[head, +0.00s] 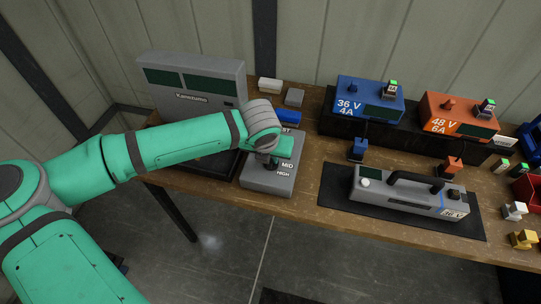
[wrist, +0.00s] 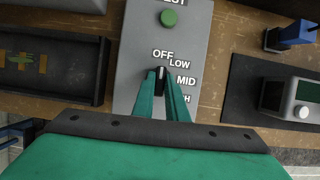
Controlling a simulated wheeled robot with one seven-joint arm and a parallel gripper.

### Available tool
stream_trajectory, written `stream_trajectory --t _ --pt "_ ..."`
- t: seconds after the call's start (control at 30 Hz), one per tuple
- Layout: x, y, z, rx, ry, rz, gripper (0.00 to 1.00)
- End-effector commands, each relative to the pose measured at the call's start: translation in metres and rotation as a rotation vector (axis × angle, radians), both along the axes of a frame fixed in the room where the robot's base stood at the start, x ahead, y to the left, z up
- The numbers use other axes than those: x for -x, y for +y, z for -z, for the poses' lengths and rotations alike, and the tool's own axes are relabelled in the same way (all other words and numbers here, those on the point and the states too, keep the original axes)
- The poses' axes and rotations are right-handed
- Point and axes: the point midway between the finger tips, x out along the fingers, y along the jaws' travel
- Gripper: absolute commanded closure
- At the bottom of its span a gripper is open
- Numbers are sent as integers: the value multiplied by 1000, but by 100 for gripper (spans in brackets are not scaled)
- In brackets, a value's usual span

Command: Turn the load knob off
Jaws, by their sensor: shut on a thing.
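The grey load box (head: 252,183) sits on the wooden bench, with the labels OFF, LOW, MID and HIGH around its knob. In the wrist view the load box (wrist: 135,60) fills the middle. The dark load knob (wrist: 162,73) shows between the two green fingertips, near the OFF and LOW labels. My gripper (wrist: 163,82) is shut on the knob, one finger on each side. The fingers partly cover the knob and the HIGH label. I cannot tell surely which label the knob points at. In the head view my gripper (head: 268,160) is over the box and my wrist hides the knob.
A green button (wrist: 168,18) is on the box above the knob. A grey Kanezumo machine (head: 190,83) stands behind my arm. To the right, a battery with a handle (head: 405,194) lies on a dark mat (head: 335,198). Blue (head: 350,92) and orange (head: 438,108) chargers stand behind it.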

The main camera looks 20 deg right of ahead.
Motion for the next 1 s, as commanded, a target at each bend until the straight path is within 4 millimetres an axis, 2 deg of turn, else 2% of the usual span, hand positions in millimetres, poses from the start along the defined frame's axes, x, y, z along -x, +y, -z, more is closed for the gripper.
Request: stream_trajectory --t 0.23,0.27,0.3,0.33,0.73,0.87,1.0 --pt "-1 0 1 -1 1 -2 100" --pt "-1 0 1 -1 1 -2 83" --pt "-1 0 1 0 0 -2 73" --pt "-1 0 1 1 0 -2 69" --pt "1 3 -6 1 -1 -3 69" --pt "6 8 -23 -1 -3 -3 69" --pt "15 11 -48 1 -3 0 69"
